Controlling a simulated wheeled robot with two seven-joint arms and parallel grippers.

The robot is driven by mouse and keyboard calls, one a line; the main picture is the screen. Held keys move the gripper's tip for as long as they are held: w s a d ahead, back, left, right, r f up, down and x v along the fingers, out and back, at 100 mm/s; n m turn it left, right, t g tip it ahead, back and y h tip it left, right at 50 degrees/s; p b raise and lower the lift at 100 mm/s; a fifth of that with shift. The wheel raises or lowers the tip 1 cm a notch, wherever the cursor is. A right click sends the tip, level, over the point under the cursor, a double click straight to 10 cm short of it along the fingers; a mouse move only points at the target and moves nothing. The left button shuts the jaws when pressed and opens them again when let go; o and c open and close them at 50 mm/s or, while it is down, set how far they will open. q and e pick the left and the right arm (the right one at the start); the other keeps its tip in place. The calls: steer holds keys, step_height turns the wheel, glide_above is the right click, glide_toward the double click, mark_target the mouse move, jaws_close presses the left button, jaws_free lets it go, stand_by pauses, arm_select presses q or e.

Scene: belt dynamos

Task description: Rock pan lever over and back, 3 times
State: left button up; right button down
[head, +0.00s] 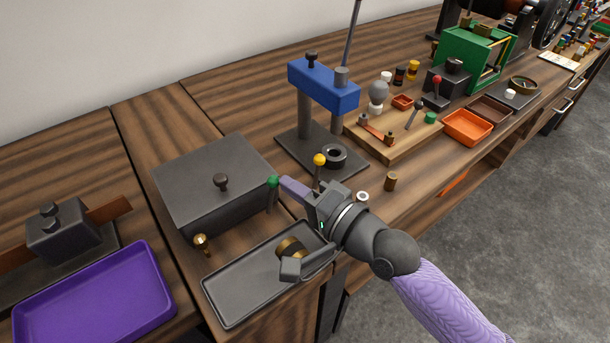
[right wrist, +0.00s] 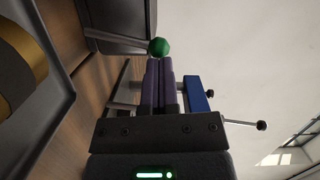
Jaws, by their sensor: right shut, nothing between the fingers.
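A lever with a green ball knob (head: 273,181) stands nearly upright at the right front corner of a dark grey lidded box (head: 204,200). The knob also shows just beyond my fingertips in the right wrist view (right wrist: 158,48). My right gripper (head: 283,183) is shut and empty, its purple fingers pointing left at the knob. The tips are touching the knob or very close to it; I cannot tell which. The lever's lower end is hard to make out. My left gripper is out of view.
A grey tray (head: 232,307) with a dark, brass-banded cylinder lies below my right gripper. A yellow-knobbed lever (head: 319,160) and blue-topped press (head: 322,85) stand close behind it. A small brass knob (head: 201,241) is at the box's front. A purple tray (head: 97,295) is at left.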

steer(key=a+n+p, duration=0.1)
steer(key=p, duration=0.1)
steer(key=s+n+p, duration=0.1)
steer(key=p, duration=0.1)
steer(key=s+a+r+n+h+p, duration=0.1)
steer(key=n, duration=0.1)
steer(key=shift+a+r+p, duration=0.1)
steer(key=shift+a+p, duration=0.2)
steer(key=shift+p, duration=0.1)
steer(key=shift+s+a+n+p, duration=0.15)
steer(key=shift+a+n+p, duration=0.1)
steer(key=shift+n+p, duration=0.25)
arm_select(q)
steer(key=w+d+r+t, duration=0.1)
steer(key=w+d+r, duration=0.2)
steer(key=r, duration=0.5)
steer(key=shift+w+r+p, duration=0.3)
steer(key=shift+p, duration=0.15)
arm_select(e)
steer(key=shift+s+a+f+n, duration=0.2)
steer(key=shift+a+f+n, duration=0.1)
steer(key=shift+n, duration=0.1)
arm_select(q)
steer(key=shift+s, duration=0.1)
